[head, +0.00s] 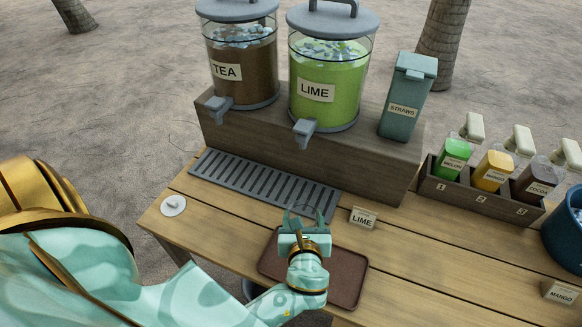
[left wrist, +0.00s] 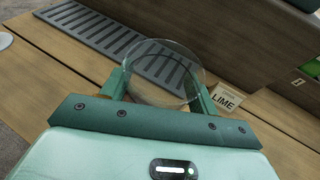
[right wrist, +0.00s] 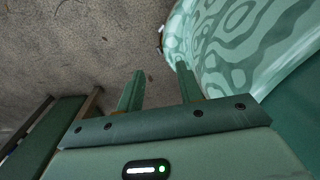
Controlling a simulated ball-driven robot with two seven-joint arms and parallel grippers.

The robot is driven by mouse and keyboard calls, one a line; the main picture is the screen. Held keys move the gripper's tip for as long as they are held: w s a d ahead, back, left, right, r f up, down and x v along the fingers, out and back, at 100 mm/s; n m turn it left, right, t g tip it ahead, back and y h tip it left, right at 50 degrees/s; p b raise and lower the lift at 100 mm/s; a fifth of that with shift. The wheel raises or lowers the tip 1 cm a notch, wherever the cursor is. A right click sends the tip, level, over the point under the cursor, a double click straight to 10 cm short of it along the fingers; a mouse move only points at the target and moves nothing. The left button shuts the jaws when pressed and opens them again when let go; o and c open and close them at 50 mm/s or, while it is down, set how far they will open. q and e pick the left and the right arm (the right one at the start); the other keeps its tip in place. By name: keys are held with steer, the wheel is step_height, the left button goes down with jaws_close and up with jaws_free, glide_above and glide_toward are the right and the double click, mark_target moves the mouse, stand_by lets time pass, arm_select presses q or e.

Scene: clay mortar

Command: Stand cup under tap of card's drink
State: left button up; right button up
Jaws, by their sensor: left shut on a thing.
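My left gripper (head: 304,217) is shut on a clear, empty-looking cup (left wrist: 165,70), held between its fingers above the brown tray (head: 350,292), near the front edge of the drip grate (head: 262,184). The cup is hard to make out in the head view. The card (head: 362,218) reads LIME and stands just right of the cup; it also shows in the left wrist view (left wrist: 225,100). The green LIME dispenser (head: 325,75) has a grey tap (head: 305,131) over the grate. My right gripper (right wrist: 157,75) is open and empty, seen only in its wrist view.
The brown TEA dispenser (head: 240,65) with its tap (head: 217,105) stands left of LIME. A STRAWS box (head: 405,98) stands on the wooden riser's right end. A rack (head: 470,200) of syrup bottles, a blue bucket (head: 568,235) and a MANGO card (head: 561,293) are at right.

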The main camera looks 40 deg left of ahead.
arm_select(q)
steer(key=b+x, duration=0.1)
steer(key=x, duration=0.5)
steer(key=r+b+x, duration=0.1)
steer(key=b+x, duration=0.1)
steer(key=x, duration=0.4)
steer(key=r+b+x, duration=0.1)
steer(key=b+x, duration=0.1)
steer(key=x, duration=0.4)
steer(key=shift+w+a+r, duration=0.2)
steer(key=shift+w+a, duration=0.15)
steer(key=shift+w, duration=0.1)
steer(key=shift+r, duration=0.2)
steer(key=shift+f, duration=0.15)
steer(key=o, duration=1)
steer(key=shift+o, duration=0.3)
